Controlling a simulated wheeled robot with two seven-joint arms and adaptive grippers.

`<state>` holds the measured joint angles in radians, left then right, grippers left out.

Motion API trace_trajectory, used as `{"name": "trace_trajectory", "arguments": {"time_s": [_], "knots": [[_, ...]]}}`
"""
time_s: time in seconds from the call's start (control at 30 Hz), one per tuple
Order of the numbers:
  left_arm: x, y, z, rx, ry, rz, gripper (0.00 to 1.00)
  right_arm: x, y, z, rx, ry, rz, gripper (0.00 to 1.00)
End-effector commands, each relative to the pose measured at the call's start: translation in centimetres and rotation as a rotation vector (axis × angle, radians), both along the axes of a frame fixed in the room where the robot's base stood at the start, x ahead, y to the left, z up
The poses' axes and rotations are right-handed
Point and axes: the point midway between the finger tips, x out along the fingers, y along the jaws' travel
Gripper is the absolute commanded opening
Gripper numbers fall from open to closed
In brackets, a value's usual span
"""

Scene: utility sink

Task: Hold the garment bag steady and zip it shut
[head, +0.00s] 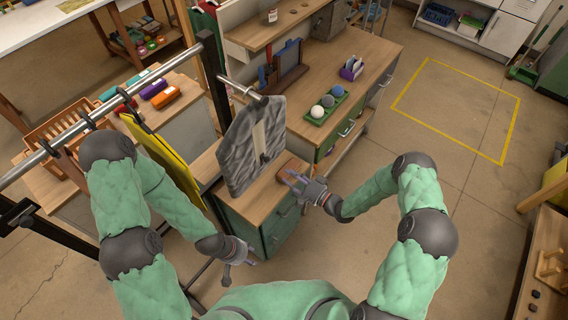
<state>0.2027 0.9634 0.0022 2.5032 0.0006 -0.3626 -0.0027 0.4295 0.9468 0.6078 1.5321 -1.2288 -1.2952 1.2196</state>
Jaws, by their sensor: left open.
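The grey, mottled garment bag (241,155) hangs below the end of a metal rail in the middle of the head view. A pale vertical strip (259,143) runs down its front, perhaps its opening; the zip pull is too small to make out. My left gripper (239,268) is open and empty, low and in front of the bag's bottom edge, apart from it. My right gripper (289,180) is to the right of the bag's lower part, apart from it. Its fingers look spread, with nothing seen between them.
The metal rail (75,129) and a dark post stand at left, with a yellow hanging item (165,160) beside my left arm. A green-and-wood cabinet (258,203) is behind the bag. A green tray of balls (325,112) sits on the bench.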

Motion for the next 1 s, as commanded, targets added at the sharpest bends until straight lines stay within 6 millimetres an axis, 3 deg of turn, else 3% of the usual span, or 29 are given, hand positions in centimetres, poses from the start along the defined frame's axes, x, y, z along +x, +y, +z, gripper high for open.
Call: {"name": "trace_trajectory", "arguments": {"time_s": [0.03,0.1,0.13,0.27,0.47,1.0], "knots": [[0.0,0.0,0.3,0.000,0.001,0.000,0.65,-0.1,0.0,0.4,0.012,-0.001,0.005,0.39],[-0.1,0.0,0.3,0.000,0.001,0.000,0.85,-0.1,0.0,0.5,0.020,-0.003,0.010,0.39],[-0.1,0.0,0.3,0.000,0.002,-0.001,0.87,-0.1,0.0,0.5,0.020,-0.004,0.010,0.39],[0.4,-0.2,0.5,-0.003,0.003,0.011,0.87,-0.1,0.0,0.4,0.020,-0.004,0.010,0.39],[2.8,-1.4,2.2,-0.022,0.040,0.083,0.87,-0.1,0.0,0.4,0.019,-0.004,0.010,0.39],[10.3,-4.7,11.2,0.055,0.186,0.426,0.87,-0.1,0.0,0.5,0.018,-0.003,0.010,0.39]]}}
